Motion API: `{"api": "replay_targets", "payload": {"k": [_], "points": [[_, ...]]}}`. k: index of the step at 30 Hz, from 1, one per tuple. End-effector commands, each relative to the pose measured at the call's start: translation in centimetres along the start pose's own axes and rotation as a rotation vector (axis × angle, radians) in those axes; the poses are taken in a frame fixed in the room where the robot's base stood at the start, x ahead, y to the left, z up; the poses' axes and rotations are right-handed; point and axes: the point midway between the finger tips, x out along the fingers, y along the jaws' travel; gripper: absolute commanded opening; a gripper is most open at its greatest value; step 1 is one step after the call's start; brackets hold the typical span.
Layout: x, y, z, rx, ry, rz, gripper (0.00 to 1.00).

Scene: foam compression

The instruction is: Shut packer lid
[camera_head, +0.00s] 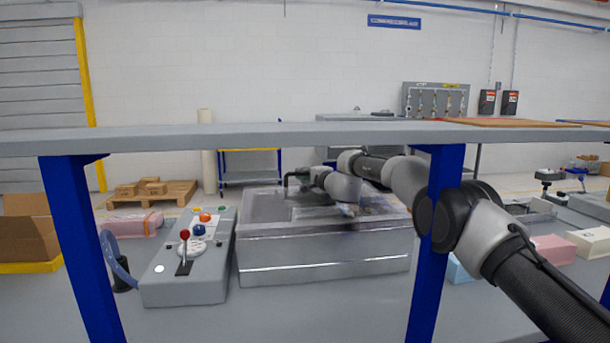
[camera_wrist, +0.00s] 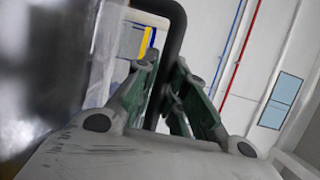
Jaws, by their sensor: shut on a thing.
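The packer (camera_head: 325,262) is a metal box behind the shelf, in the middle of the head view. Its top looks grey and partly see-through, and my arm covers part of it; I cannot tell how far the lid is open. A dark bent handle (camera_head: 286,184) stands at the packer's back left. My gripper (camera_head: 299,180) is at this handle. In the wrist view, the green-sided fingers of my gripper (camera_wrist: 172,82) are on both sides of the dark handle bar (camera_wrist: 174,35), shut on it. A shiny grey surface (camera_wrist: 50,60), blurred, fills the left of that view.
A control box (camera_head: 190,270) with a red-knobbed lever and coloured buttons stands left of the packer. A grey shelf board (camera_head: 250,137) on blue posts (camera_head: 88,245) crosses in front. Pink and cream foam blocks (camera_head: 592,242) lie at the right.

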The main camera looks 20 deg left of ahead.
Motion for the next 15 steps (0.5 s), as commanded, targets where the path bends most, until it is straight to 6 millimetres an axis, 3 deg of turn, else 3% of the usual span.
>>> {"api": "replay_targets", "payload": {"k": [1, 4, 5, 8, 15], "points": [[0.06, 0.94, 0.1, 0.001, -0.001, 0.012, 0.0], [0.06, 1.06, 0.11, 0.001, -0.001, 0.013, 0.0], [0.06, 1.1, 0.11, 0.001, -0.002, 0.014, 0.18], [0.06, 1.08, 0.1, 0.001, -0.001, 0.014, 0.35], [0.04, 0.84, 0.07, 0.001, -0.001, 0.011, 0.35]]}}
